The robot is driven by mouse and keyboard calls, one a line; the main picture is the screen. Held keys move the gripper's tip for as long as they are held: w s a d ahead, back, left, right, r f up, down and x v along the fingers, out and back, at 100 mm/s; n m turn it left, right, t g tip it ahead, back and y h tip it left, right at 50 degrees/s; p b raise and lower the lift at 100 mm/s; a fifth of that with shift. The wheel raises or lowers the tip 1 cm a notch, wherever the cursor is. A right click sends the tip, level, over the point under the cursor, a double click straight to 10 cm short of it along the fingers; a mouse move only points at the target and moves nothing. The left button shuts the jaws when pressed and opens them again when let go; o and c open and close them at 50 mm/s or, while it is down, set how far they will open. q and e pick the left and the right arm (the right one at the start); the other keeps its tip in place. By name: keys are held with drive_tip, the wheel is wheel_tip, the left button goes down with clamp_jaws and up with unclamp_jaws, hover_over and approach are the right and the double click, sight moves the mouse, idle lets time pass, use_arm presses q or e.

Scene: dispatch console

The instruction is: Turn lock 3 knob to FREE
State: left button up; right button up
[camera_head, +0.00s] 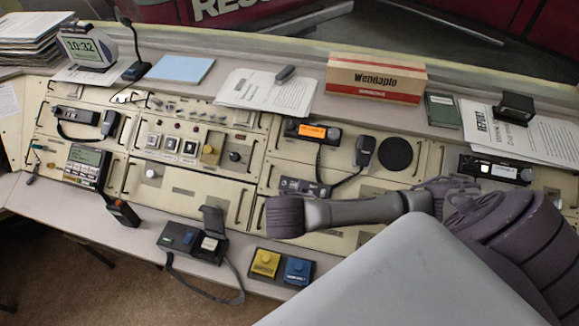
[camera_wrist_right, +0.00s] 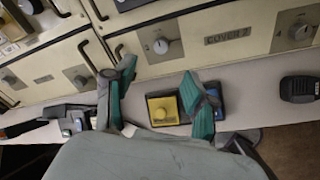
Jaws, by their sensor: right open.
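Several grey rotary knobs sit on the cream lower panels in the right wrist view. One knob (camera_wrist_right: 160,46) is left of the "COVER 2" plate (camera_wrist_right: 228,38), and another knob (camera_wrist_right: 300,31) is right of it. Further knobs (camera_wrist_right: 82,80) show to the left. I cannot read which is lock 3 or its setting. My right gripper (camera_wrist_right: 158,70) is open, its teal fingers apart, below the panel and in front of the button box. Nothing is held. In the head view my right arm covers part of the lower panels and its fingers are hidden. My left gripper is not seen.
A box with a yellow button (camera_head: 265,262) and a blue button (camera_head: 298,270) lies on the front ledge, near the right fingers. A black device (camera_head: 190,241) with a strap lies left of it. Black handles (camera_wrist_right: 90,55) stick out from the panels.

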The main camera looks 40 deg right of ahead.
drive_tip(key=x, duration=0.9)
drive_tip(key=shift+s+a+f+p, duration=0.15)
drive_tip(key=shift+f+p, duration=0.1)
drive_tip(key=shift+p, duration=0.15)
drive_tip(key=shift+x, duration=1.55)
drive_tip(key=shift+f, duration=0.1)
drive_tip(key=shift+c, duration=0.6)
clamp_jaws()
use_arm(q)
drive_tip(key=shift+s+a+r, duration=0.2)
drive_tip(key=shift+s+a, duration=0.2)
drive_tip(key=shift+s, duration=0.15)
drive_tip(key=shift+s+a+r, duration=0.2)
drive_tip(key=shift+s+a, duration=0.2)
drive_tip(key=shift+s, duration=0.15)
